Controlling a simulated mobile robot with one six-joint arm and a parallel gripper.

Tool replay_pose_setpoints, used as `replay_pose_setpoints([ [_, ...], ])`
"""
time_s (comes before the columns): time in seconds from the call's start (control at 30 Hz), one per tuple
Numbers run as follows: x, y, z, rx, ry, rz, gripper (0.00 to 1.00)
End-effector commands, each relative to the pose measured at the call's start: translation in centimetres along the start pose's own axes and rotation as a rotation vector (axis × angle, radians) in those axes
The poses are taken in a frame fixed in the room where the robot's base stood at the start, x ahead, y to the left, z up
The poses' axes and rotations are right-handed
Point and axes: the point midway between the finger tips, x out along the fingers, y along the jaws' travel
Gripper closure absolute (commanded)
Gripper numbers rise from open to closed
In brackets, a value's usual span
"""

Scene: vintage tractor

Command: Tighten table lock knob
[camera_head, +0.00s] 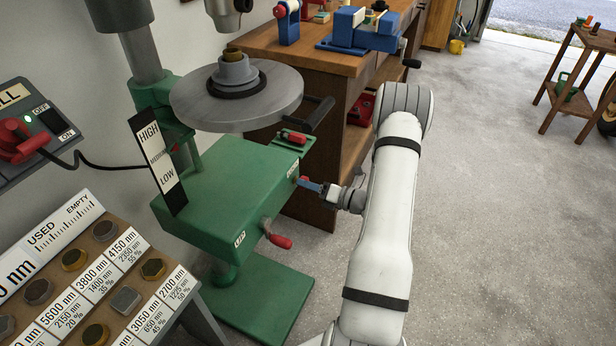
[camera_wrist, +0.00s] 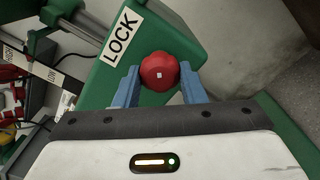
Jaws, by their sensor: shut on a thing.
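The table lock knob (camera_wrist: 160,72) is red and rounded, with a small white square mark on its face. It sits on the side of the green drill press housing, just under a white LOCK label (camera_wrist: 123,36). My gripper (camera_wrist: 157,84) is shut on the knob, with one blue finger on each side of it in the wrist view. In the head view my gripper (camera_head: 303,183) reaches from the right to the housing (camera_head: 225,195). The knob is small and partly hidden by the fingers there.
A round grey table (camera_head: 190,100) is above the housing. A red-handled crank (camera_head: 280,241) sticks out beside an UP label. A workbench (camera_head: 300,50) with a blue vise (camera_head: 365,28) stands behind. A slanted board of labelled nuts (camera_head: 75,285) is at lower left. Concrete floor is open at right.

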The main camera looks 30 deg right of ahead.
Motion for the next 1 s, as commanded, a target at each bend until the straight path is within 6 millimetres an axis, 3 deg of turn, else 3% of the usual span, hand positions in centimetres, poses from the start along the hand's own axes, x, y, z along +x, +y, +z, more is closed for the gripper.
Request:
replay_pose_setpoints([
  [0.5,-0.15,0.25,-0.11,0.471,0.003,-0.003,0.86],
  [1.0,-0.22,0.04,-0.23,0.695,0.001,-0.005,0.86],
])
